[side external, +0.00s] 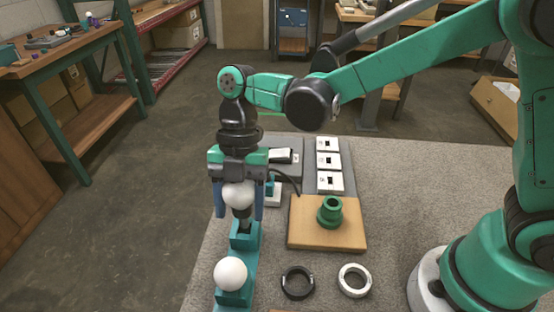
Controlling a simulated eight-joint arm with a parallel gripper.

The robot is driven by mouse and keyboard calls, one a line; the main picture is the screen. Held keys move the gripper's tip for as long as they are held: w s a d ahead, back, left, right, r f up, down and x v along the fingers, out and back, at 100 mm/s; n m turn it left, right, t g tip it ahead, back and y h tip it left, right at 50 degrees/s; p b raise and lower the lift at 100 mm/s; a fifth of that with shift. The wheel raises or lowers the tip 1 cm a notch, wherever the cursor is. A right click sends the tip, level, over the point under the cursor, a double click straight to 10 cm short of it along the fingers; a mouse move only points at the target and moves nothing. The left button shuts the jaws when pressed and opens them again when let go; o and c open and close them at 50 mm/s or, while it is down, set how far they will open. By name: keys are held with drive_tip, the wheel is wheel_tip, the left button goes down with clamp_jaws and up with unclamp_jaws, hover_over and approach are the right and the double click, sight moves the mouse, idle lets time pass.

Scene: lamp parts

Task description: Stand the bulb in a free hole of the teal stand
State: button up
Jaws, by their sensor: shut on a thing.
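The teal stand (250,262) lies near the table's left edge, with raised blocks along it. My gripper (239,210) points down over its far block, its blue fingers on either side of a white bulb (238,195). The gripper is shut on this bulb, which is upright with its dark base down. The base is at the top of the far block; I cannot tell whether it is in the hole or just above it. A second white bulb (230,273) stands on the near block and hides its hole.
A wooden board (302,238) with a green socket part (329,212) lies right of the stand. A black ring (298,283) and a white ring (355,280) lie in front. White switch-like pieces (329,162) sit on a grey tray behind. The table's right middle is clear.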

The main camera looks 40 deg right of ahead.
sight(242, 220)
drive_tip(key=shift+f, duration=0.1)
drive_tip(key=shift+f, duration=1.1)
drive_tip(key=shift+f, duration=0.7)
idle(1.4)
drive_tip(key=o, duration=1.1)
drive_tip(key=shift+o, duration=0.2)
